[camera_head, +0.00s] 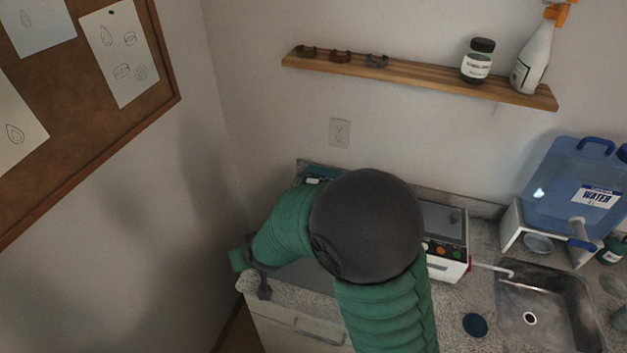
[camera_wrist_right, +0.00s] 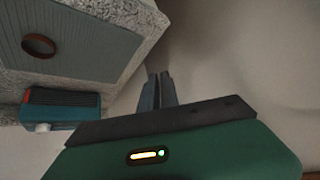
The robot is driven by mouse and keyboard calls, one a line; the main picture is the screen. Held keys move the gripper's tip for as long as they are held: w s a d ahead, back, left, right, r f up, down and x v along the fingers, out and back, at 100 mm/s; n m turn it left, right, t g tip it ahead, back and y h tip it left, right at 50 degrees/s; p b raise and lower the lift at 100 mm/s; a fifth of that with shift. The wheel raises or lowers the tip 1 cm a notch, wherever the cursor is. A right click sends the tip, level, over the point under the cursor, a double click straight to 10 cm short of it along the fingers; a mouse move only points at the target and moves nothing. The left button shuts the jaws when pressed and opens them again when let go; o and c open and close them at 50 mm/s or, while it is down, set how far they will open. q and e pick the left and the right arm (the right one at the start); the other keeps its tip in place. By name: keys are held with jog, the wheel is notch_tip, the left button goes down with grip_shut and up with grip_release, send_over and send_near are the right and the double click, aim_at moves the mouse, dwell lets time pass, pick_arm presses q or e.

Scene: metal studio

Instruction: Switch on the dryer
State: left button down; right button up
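A teal box with dark reddish slots and a pale knob, which looks like the dryer (camera_wrist_right: 62,108), stands at the left in the right wrist view, at the end of a grey mat. In the head view a teal box (camera_head: 322,171) shows at the back of the counter, partly hidden behind my green right arm. My right gripper (camera_wrist_right: 158,90) has its dark fingers together with nothing between them. It is to the right of the teal box and apart from it in the picture. My left gripper is out of view.
A reddish ring (camera_wrist_right: 39,45) lies on the grey mat (camera_wrist_right: 85,50). A white machine with coloured buttons (camera_head: 447,250) is right of my arm. Further right are a sink (camera_head: 548,305) and a blue water container (camera_head: 570,180). A shelf (camera_head: 420,80) hangs above. A wall closes the left side.

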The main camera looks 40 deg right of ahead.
jog(key=w+d+h, duration=0.1)
jog(key=w+d, duration=0.1)
jog(key=w+d+m+t, duration=0.1)
jog(key=w+d, duration=0.1)
jog(key=w+d+m+h, duration=0.1)
jog(key=w, duration=0.1)
jog(key=shift+d+r+h, duration=0.3)
jog(key=shift+d+r, duration=0.1)
grip_shut()
jog(key=d+r+m+g+h+p, duration=0.1)
jog(key=d+r+m+h, duration=0.2)
jog(key=d+m+h, duration=0.3)
jog(key=d+h, duration=0.4)
jog(key=d, duration=0.6)
jog(key=shift+d+g, duration=0.25)
jog(key=shift+g, duration=0.05)
jog(key=shift+w, duration=0.1)
